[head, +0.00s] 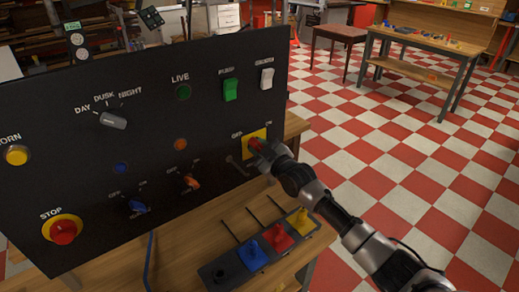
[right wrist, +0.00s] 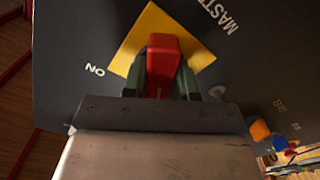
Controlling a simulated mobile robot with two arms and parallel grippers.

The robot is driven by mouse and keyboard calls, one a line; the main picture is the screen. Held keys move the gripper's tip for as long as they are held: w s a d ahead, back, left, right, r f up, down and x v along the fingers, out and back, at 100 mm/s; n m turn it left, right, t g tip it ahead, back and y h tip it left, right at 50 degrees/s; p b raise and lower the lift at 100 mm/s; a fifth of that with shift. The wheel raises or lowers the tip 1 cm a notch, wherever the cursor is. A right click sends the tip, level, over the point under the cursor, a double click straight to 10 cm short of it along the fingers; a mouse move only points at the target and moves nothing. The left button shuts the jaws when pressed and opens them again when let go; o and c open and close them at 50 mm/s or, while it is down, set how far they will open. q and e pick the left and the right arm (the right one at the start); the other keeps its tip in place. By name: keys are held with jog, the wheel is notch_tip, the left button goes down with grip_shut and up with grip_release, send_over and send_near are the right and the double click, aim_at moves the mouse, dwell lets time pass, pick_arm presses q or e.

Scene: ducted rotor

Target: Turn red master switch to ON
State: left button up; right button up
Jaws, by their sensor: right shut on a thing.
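The red master switch (right wrist: 163,62) is a red knob on a yellow square plate (right wrist: 200,57) on the black panel, in the right wrist view. My right gripper (right wrist: 161,82) is shut on the knob, with one finger on each side. In the head view my right gripper (head: 257,146) reaches the yellow plate (head: 249,136) from the lower right and hides most of the knob. The plate looks tilted in the wrist view, with an ON label to its left. I cannot tell exactly where the knob points. My left gripper is not in view.
The black panel (head: 60,125) also carries a grey DAY/DUSK/NIGHT knob (head: 113,120), a green switch (head: 230,89), a white switch (head: 267,78) and a red STOP button (head: 64,232). Blue, red and yellow levers (head: 277,237) stand on the bench below my arm. Open checkered floor lies to the right.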

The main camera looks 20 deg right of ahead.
jog(key=m, duration=0.4)
jog(key=shift+m, duration=0.3)
jog(key=m+b, duration=0.1)
jog(key=m, duration=0.2)
jog(key=shift+m, duration=0.3)
jog(key=m, duration=0.3)
jog(key=shift+m, duration=0.3)
jog(key=shift+d+m, duration=0.1)
jog(key=shift+m, duration=1.7)
jog(key=shift+f, duration=0.1)
jog(key=o, duration=0.9)
jog(key=b+v, duration=0.1)
jog(key=v, duration=0.9)
jog(key=shift+s+d, duration=0.15)
jog(key=shift+s, duration=0.25)
